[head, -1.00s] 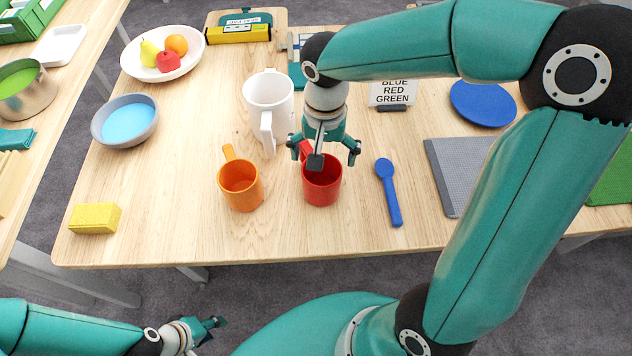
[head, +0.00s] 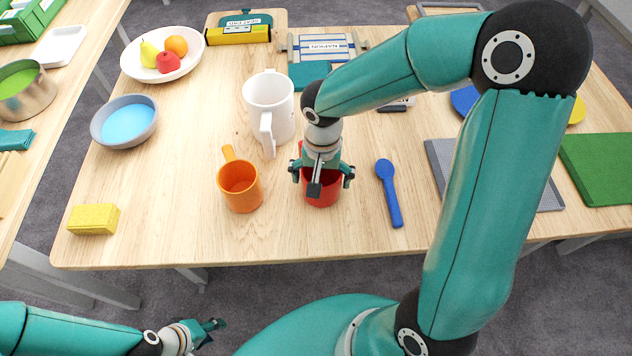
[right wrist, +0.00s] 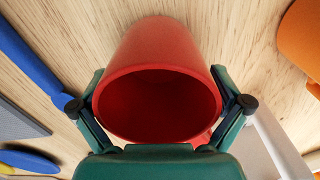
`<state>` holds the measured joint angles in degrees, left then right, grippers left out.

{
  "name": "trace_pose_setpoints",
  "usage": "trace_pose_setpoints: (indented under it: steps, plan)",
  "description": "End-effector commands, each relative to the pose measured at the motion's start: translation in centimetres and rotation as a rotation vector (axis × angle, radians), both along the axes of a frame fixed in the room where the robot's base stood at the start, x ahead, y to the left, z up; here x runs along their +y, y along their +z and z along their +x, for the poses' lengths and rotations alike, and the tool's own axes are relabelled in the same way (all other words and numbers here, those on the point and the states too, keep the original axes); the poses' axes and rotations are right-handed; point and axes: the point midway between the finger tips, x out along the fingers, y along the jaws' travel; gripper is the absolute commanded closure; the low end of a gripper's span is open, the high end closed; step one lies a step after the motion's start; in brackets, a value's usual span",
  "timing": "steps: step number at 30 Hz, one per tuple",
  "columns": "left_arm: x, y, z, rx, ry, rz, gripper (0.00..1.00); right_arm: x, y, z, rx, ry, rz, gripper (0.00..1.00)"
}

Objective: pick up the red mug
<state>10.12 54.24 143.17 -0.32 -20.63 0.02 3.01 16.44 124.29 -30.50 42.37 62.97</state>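The red mug (head: 322,196) stands upright near the front of the wooden table, between the orange mug (head: 240,188) and the blue spoon (head: 389,192). My right gripper (head: 321,182) is over the red mug, pointing down, and hides much of its rim. In the right wrist view, the red mug (right wrist: 158,85) sits between the two spread fingers of my right gripper (right wrist: 160,105), with one finger on each side. I cannot tell whether the fingertips touch it. My left gripper (head: 214,326) is low, off the table's front edge; its opening is unclear.
A white pitcher-like mug (head: 268,105) stands just behind the orange mug. A grey-blue bowl (head: 125,121), a yellow sponge (head: 94,219) and a fruit plate (head: 186,70) are to the left. A grey mat (head: 545,198) and a green board (head: 600,168) lie to the right.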

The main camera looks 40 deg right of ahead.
Motion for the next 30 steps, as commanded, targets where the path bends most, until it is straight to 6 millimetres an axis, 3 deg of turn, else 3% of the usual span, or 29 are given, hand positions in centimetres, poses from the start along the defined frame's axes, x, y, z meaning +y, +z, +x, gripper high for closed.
trace_pose_setpoints:
  steps: [1, 10, 20, 21, 22, 24, 30]
  plan:
    - [0.0, 0.0, 0.0, 0.0, 0.0, 0.0, 0.6, 0.0, 0.0, 0.0, 0.0, 0.0, 0.0, 0.08]
    - [0.0, 0.0, 0.0, 0.0, 0.0, 0.0, 0.6, 0.0, 0.0, 0.0, 0.001, 0.0, 0.001, 0.57]
    - [0.0, 0.0, 0.0, 0.0, 0.0, 0.0, 0.6, 0.1, 0.1, 0.0, 0.002, 0.0, 0.002, 0.58]
    - [0.0, 0.0, 0.0, 0.0, 0.0, 0.0, 0.6, 0.1, 0.2, 0.0, 0.001, 0.0, 0.001, 0.65]
    - [0.0, 0.0, 0.0, 0.0, 0.0, 0.0, 0.6, 0.1, 0.4, 0.0, 0.001, 0.0, 0.001, 0.66]
    - [0.0, 0.1, 0.0, 0.0, 0.0, 0.0, 0.6, 0.1, 0.8, 0.0, 0.001, 0.0, 0.001, 0.81]
    - [0.0, 0.5, 0.0, 0.0, 0.0, 0.0, 0.6, 0.1, 3.6, 0.1, -0.005, 0.0, 0.001, 0.81]
